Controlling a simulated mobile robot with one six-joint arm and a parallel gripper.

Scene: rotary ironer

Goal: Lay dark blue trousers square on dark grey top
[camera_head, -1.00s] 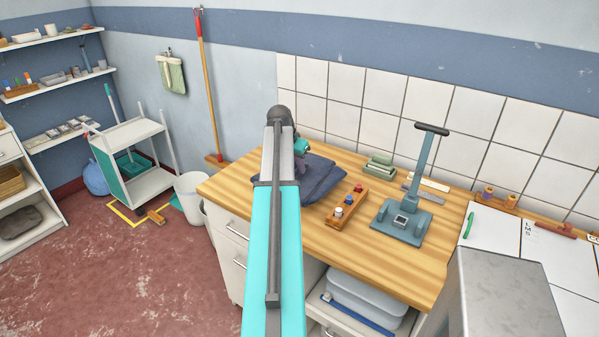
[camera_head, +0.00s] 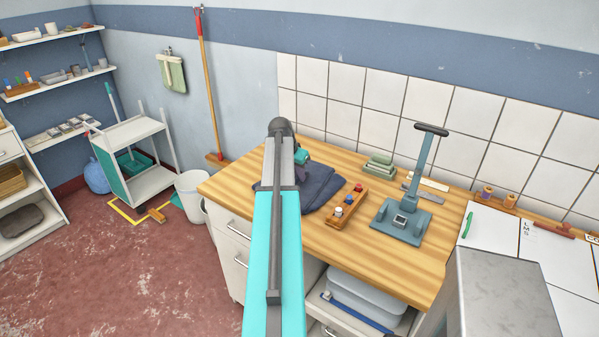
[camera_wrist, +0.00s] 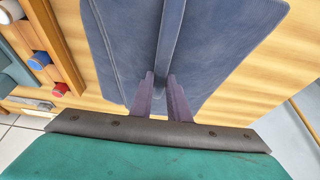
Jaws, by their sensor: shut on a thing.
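The dark blue trousers (camera_head: 322,190) are a folded bundle at the left part of the wooden counter, partly hidden behind my arm. In the wrist view the trousers (camera_wrist: 215,45) fill the middle, with a raised fold running between my fingers. My gripper (camera_wrist: 161,84) is shut on that fold. The wood shows around the cloth; I cannot tell whether its underside touches the counter. In the head view my arm hides the fingers. I cannot pick out a dark grey top with certainty.
On the wooden counter (camera_head: 390,262), a wooden block with coloured knobs (camera_head: 347,207) stands close right of the trousers. Beyond are a blue-grey press with an upright handle (camera_head: 402,220) and stacked green pieces (camera_head: 379,165). A grey metal box (camera_head: 505,290) stands front right.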

